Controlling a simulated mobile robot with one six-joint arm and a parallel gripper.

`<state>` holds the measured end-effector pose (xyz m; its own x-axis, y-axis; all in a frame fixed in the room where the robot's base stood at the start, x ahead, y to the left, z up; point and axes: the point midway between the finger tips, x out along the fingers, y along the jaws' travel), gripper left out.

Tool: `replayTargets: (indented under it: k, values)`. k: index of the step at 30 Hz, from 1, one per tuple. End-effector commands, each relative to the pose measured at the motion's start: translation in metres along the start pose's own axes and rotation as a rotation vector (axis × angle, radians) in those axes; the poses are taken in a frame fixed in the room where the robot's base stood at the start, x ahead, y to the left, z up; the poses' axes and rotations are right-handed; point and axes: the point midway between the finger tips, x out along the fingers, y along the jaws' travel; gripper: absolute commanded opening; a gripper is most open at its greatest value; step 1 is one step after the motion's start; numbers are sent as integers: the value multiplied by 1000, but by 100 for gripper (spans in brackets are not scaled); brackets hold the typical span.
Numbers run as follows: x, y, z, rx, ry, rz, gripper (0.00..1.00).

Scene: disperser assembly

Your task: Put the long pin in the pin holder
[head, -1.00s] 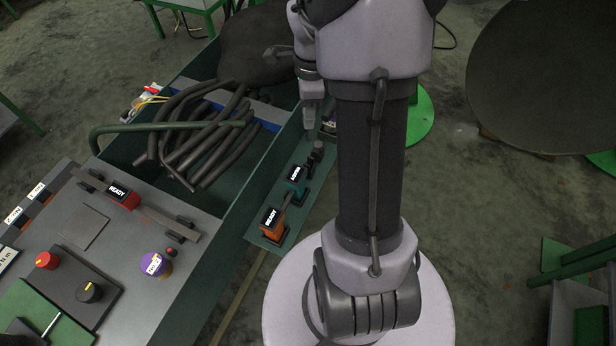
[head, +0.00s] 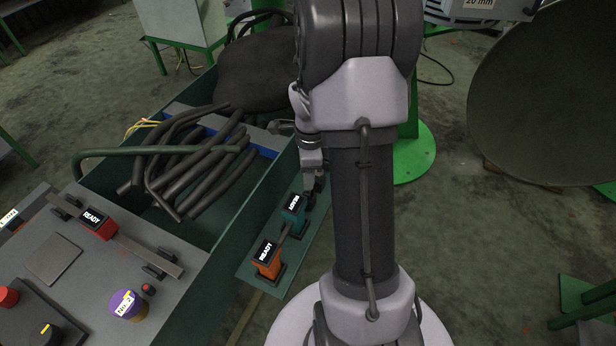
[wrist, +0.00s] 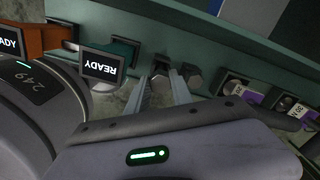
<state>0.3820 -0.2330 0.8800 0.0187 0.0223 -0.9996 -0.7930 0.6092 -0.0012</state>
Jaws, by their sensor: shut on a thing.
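My gripper (head: 312,178) is low over the narrow green shelf, beside the teal block, in the head view. In the wrist view its two fingers (wrist: 161,88) are close around a dark pin (wrist: 160,80), which stands at the shelf. A second dark pin-like piece (wrist: 192,74) stands just to the right, outside the fingers. Which of the two is longer I cannot tell. The pins' lower ends are hidden. I cannot clearly identify the pin holder.
A teal block (head: 293,216) and an orange block (head: 267,261), both with displays, stand on the shelf (head: 252,270). Purple-labelled pieces (wrist: 240,91) lie right of the fingers. A bin of dark rods (head: 195,160) and a grey panel (head: 90,285) are to the left.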

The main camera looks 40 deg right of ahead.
Motion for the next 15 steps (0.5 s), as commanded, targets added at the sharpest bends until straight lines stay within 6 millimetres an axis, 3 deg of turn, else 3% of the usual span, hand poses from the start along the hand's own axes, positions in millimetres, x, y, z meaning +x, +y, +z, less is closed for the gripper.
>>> replayTargets:
  k: [14, 15]
  values:
    - [12, 0, 0, 0, 0, 1, 0]
    - [12, 0, 0, 0, 0, 1, 33]
